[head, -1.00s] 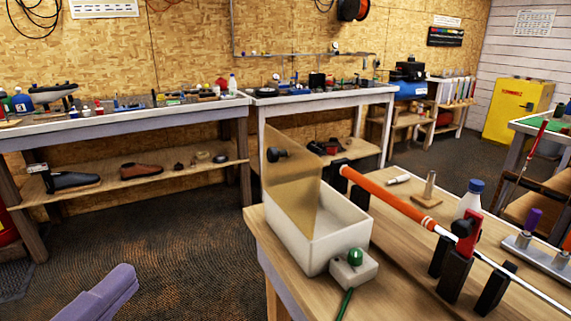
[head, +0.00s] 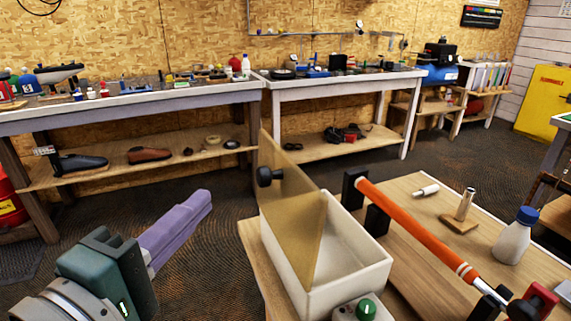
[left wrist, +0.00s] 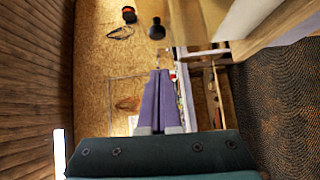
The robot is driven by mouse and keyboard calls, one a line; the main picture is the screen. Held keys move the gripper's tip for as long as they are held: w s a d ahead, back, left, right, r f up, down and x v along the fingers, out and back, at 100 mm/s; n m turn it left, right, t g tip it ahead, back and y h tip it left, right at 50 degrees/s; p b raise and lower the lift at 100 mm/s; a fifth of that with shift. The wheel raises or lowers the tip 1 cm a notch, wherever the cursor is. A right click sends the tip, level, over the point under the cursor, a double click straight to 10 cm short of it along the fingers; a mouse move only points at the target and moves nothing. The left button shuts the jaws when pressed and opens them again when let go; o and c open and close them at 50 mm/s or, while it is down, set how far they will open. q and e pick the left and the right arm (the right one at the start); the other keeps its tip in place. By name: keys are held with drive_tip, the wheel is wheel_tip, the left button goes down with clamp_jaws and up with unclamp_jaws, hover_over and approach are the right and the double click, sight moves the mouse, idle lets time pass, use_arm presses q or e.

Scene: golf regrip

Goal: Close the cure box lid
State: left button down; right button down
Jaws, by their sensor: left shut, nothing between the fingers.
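The cure box (head: 345,275) is an open white box on the near wooden bench. Its tan see-through lid (head: 298,225) stands raised along the box's left side, with a black knob (head: 266,176) on its outer face. My left gripper (head: 205,200) has purple fingers pressed together and empty. It is in the air to the left of the lid, apart from it. In the left wrist view, the shut fingers (left wrist: 158,80) point toward the black knob (left wrist: 157,30). My right gripper is not in view.
A control block with a green knob (head: 366,308) sits at the box's near end. An orange-gripped club (head: 415,225) lies in black holders right of the box. A white bottle (head: 513,238) stands farther right. Floor is clear left of the bench.

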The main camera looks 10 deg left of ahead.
use_arm(q)
drive_tip(key=w+d, duration=0.3)
drive_tip(key=w, duration=0.2)
drive_tip(key=shift+d+f, duration=0.15)
drive_tip(key=shift+d, duration=0.15)
drive_tip(key=shift+p, duration=0.35)
